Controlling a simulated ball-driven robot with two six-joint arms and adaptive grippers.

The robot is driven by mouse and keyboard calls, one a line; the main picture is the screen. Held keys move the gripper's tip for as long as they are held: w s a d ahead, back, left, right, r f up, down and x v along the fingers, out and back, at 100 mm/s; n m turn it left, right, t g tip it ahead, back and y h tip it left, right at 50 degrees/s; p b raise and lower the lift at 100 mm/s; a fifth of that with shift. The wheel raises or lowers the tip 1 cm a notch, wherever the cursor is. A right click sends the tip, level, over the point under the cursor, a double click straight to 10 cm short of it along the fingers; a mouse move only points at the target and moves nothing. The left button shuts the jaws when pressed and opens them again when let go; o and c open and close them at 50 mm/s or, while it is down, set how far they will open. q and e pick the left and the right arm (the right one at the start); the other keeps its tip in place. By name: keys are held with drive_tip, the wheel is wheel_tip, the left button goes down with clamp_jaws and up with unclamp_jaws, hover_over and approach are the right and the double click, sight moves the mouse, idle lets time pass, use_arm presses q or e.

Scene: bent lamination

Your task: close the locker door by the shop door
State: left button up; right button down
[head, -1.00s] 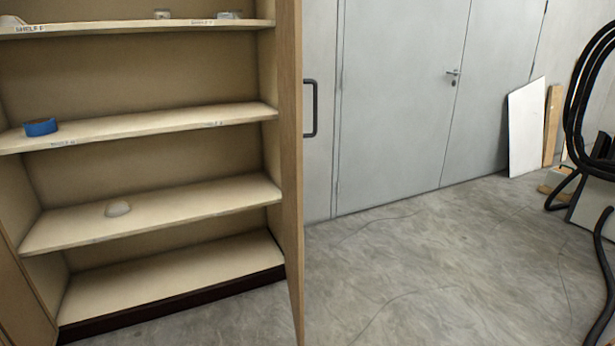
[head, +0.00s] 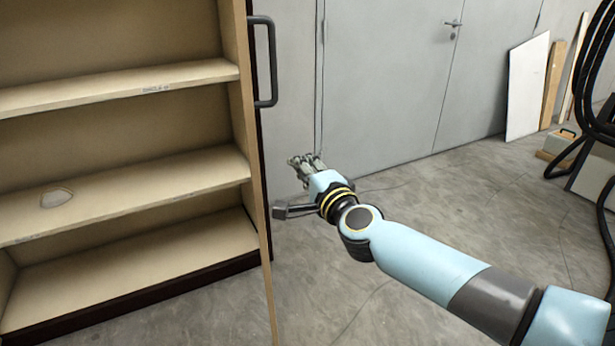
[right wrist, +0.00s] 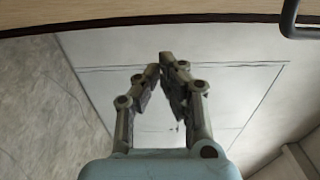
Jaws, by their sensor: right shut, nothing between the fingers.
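The locker (head: 120,215) stands at the left of the head view with its shelves exposed. Its open door (head: 245,110) shows almost edge-on at the locker's right side. A black handle (head: 272,62) sticks out from the door's right face. My right gripper (head: 303,162) is shut and empty, to the right of the door and below the handle, apparently apart from both. In the right wrist view its fingertips (right wrist: 163,63) come together below a light brown panel edge, with the dark handle (right wrist: 290,20) at the upper right. My left gripper is not in view.
The grey shop door (head: 385,90) is closed behind my right arm. A white board (head: 527,88) and wooden planks lean on the wall at the right, near black hoses (head: 600,90). A small pale item (head: 56,198) lies on a shelf. The middle floor is open.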

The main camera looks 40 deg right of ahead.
drive_tip(key=w+a, duration=0.2)
drive_tip(key=w, duration=0.4)
drive_tip(key=shift+a+b, duration=0.25)
drive_tip(key=shift+b, duration=0.1)
drive_tip(key=shift+a, duration=0.1)
